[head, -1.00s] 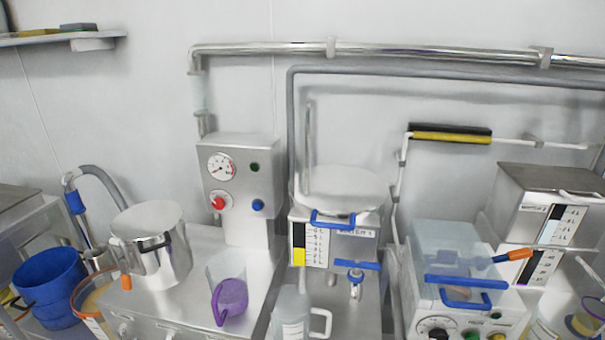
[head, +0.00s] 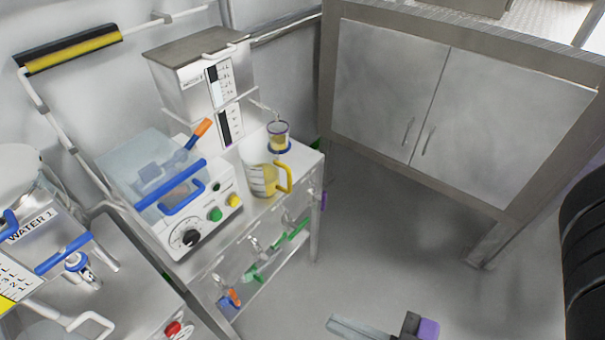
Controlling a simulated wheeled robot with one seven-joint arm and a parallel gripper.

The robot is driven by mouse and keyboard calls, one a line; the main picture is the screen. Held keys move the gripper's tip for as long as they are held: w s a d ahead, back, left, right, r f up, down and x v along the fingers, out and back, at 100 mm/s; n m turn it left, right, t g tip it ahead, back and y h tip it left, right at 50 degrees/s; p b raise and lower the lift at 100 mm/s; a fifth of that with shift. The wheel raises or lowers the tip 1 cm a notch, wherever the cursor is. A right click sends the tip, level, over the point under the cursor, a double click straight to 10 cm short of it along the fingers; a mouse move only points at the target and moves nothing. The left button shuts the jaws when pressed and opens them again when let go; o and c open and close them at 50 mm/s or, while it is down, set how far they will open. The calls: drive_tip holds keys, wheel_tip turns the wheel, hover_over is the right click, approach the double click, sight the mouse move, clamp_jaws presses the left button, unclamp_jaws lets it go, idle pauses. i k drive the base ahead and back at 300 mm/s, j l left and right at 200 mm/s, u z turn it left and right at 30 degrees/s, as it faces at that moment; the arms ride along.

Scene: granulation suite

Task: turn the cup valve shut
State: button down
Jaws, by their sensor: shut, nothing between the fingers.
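A small clear cup (head: 278,140) with a dark rim and yellow contents is held in front of the steel hopper box, at the end of a thin rod. A blue ring shows at its lower part. I cannot make out a separate valve handle on it, or whether any valve there is open or shut. A clear measuring jug (head: 262,181) with a yellow handle and yellow contents stands just below the cup on the bench.
A clear-lidded machine (head: 165,190) with blue bars stands left of the jug. A blue-handled tap (head: 76,263) is at far left. A steel cabinet (head: 445,115) stands at right. Open floor (head: 400,245) lies between. A grey item with a purple end (head: 428,328) is at the bottom edge.

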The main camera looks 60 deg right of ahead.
sight(323, 199)
drive_tip(key=z, duration=1.1)
